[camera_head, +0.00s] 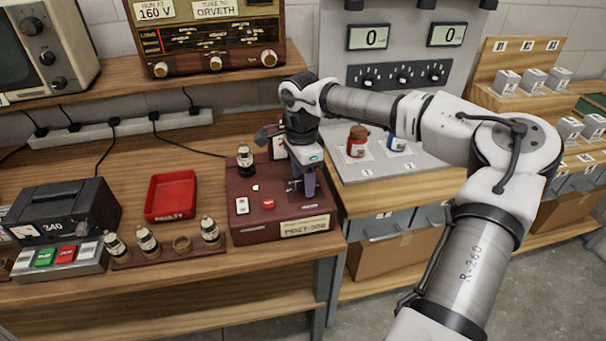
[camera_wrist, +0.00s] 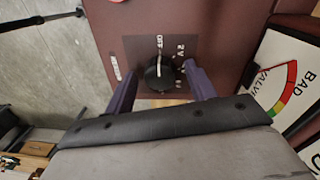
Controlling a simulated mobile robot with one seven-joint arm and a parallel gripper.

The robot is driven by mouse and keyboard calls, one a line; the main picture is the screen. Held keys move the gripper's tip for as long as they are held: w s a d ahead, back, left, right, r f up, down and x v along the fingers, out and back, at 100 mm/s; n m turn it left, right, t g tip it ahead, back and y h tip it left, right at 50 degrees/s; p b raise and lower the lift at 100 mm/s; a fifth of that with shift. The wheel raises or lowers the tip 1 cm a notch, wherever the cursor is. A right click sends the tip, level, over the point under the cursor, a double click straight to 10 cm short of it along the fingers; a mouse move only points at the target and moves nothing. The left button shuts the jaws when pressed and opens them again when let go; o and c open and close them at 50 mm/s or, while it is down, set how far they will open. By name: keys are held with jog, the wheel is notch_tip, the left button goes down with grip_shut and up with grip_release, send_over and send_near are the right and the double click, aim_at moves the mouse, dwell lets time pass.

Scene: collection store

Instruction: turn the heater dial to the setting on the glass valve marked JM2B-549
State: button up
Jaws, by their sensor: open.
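The maroon valve tester box (camera_head: 245,217) sits on the bench. In the wrist view its black heater dial (camera_wrist: 157,76) has a pale pointer line toward OFF; a 2V mark and other unclear marks curve to the right. My gripper (camera_wrist: 161,88) is open, with a purple finger on either side of the dial; contact cannot be told. In the head view my gripper (camera_head: 301,184) points down over the tester and mostly hides the dial. A glass valve (camera_head: 245,159) stands upright at the tester's back left. Other valves (camera_head: 147,240) stand in a wooden rack. Their markings are too small to read.
The tester's meter (camera_wrist: 288,80), marked BAD, is close on the right in the wrist view. A red tray (camera_head: 171,196), a black box reading 340 (camera_head: 62,212) and coloured buttons (camera_head: 55,257) are at left. Small bottles (camera_head: 356,141) stand right of my gripper.

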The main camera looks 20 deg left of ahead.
jog(key=shift+c, duration=0.2)
jog(key=c, duration=0.9)
jog(key=shift+m+b, duration=0.3)
jog(key=shift+b, duration=0.05)
jog(key=m+b, duration=0.2)
jog(key=m, duration=0.1)
jog(key=shift+w+f+m, duration=0.1)
jog(key=shift+m, duration=0.2)
jog(key=shift+m+b, duration=1.4)
jog(key=shift+m, duration=0.8)
jog(key=shift+r, duration=0.2)
jog(key=o, duration=0.9)
